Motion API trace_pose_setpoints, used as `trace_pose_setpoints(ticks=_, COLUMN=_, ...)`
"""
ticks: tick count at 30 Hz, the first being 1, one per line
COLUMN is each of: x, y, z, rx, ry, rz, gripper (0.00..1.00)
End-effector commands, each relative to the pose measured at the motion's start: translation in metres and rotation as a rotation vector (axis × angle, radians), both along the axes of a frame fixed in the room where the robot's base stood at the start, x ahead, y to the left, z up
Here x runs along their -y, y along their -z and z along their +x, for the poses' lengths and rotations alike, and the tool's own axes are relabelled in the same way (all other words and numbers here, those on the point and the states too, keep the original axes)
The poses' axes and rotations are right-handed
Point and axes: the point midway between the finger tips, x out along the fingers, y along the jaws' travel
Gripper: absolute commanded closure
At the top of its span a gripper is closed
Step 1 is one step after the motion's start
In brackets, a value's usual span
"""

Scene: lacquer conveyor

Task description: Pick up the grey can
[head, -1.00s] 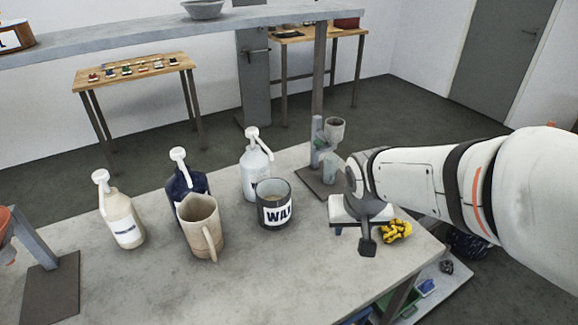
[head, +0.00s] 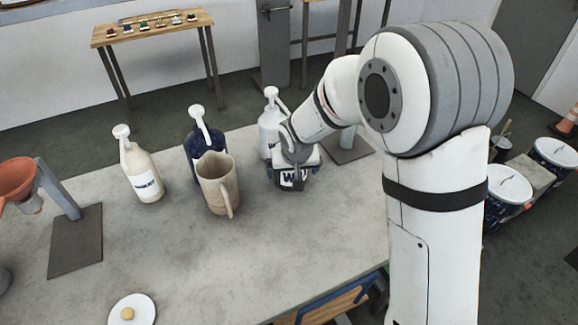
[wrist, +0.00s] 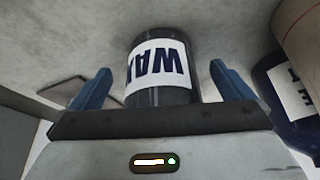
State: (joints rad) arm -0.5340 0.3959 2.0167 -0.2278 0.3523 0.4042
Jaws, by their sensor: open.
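The grey can (head: 291,186) with a white WAX label stands on the grey table, largely hidden under my gripper (head: 293,171) in the head view. In the wrist view the can (wrist: 163,97) appears upside down between my two blue fingers, with its label facing the camera. My gripper (wrist: 160,78) is open, one finger on each side of the can. Gaps show between the fingers and the can, so nothing is gripped.
A beige jug (head: 217,184) stands left of the can. A white pump bottle (head: 269,136) stands close behind it. A dark blue pump bottle (head: 203,148) and a cream one (head: 142,175) are farther left.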

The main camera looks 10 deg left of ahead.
Motion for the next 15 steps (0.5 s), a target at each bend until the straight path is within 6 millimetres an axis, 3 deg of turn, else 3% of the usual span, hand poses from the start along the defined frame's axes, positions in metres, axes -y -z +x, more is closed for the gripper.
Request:
trace_pose_setpoints(ticks=5, x=-0.004, y=-0.001, z=0.011, rx=0.0, ry=0.0, rz=0.0, gripper=0.0)
trace_pose_setpoints(ticks=13, x=-0.018, y=-0.002, z=0.052, rx=0.0, ry=-0.001, rz=0.0, gripper=0.0)
trace_pose_setpoints(ticks=15, x=-0.019, y=0.004, z=0.054, rx=-0.004, ry=-0.002, rz=-0.002, gripper=0.0)
